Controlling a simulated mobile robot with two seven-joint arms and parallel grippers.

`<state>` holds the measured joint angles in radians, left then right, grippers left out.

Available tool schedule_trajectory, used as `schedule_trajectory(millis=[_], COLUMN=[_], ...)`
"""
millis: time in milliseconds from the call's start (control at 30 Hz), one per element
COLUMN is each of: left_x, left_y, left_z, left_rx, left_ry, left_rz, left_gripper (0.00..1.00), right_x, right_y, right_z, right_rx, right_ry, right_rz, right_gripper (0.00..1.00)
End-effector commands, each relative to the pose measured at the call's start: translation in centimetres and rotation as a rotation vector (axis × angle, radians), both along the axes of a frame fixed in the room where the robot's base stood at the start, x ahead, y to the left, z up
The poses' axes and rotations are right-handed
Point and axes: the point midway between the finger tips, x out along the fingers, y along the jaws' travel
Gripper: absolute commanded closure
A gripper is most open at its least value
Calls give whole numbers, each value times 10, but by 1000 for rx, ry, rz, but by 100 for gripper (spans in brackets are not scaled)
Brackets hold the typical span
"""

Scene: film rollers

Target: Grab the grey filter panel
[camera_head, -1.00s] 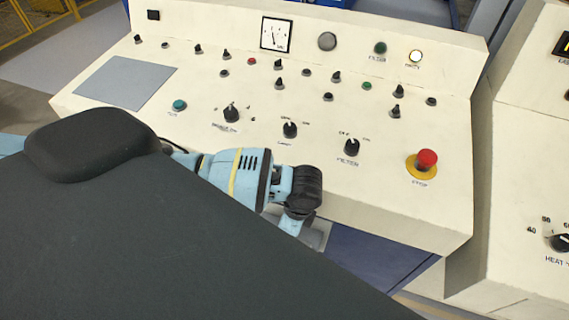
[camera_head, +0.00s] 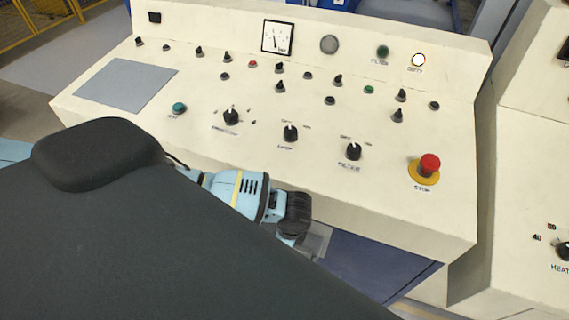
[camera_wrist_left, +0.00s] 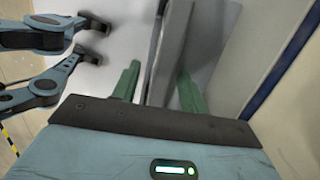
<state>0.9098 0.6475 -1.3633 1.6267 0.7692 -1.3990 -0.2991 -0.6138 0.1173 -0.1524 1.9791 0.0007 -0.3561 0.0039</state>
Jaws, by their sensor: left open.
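In the left wrist view a grey panel (camera_wrist_left: 170,45), seen nearly edge-on, rises between the two green fingers of my left gripper (camera_wrist_left: 158,80). The fingers are apart, one on each side of it; I cannot tell whether either touches it. In the head view my left arm reaches down in front of the console, and its gripper is mostly hidden. A small grey patch shows beside the wrist, but I cannot tell what it is. My right gripper cannot be made out.
The cream control console (camera_head: 400,205) stands just beyond my left arm, with knobs, a red stop button (camera_head: 428,165) and a lit lamp labelled DIRTY (camera_head: 418,60). A dark blue panel (camera_head: 375,265) lies below its front edge. In the wrist view a pale wall stands close on the right.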

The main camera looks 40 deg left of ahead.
Motion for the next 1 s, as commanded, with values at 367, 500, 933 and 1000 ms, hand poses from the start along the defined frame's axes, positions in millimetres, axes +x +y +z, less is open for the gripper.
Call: schedule_trajectory(millis=[367, 500, 933, 1000], left_x=[0, 0, 1, 2], left_y=[0, 0, 0, 1], left_z=[1, 1, 7, 13], left_rx=[0, 0, 0, 1], left_ry=[-1, -1, -2, -3], left_rz=[0, 0, 1, 2], left_gripper=[93, 100, 100, 100], right_x=[1, 1, 3, 4], right_y=[2, 1, 1, 1], right_z=[1, 1, 3, 5], right_rx=[5, 5, 3, 2], right_ry=[-2, -2, -7, -11], right_rz=[-5, -5, -3, -2], right_gripper=[64, 64, 64, 64])
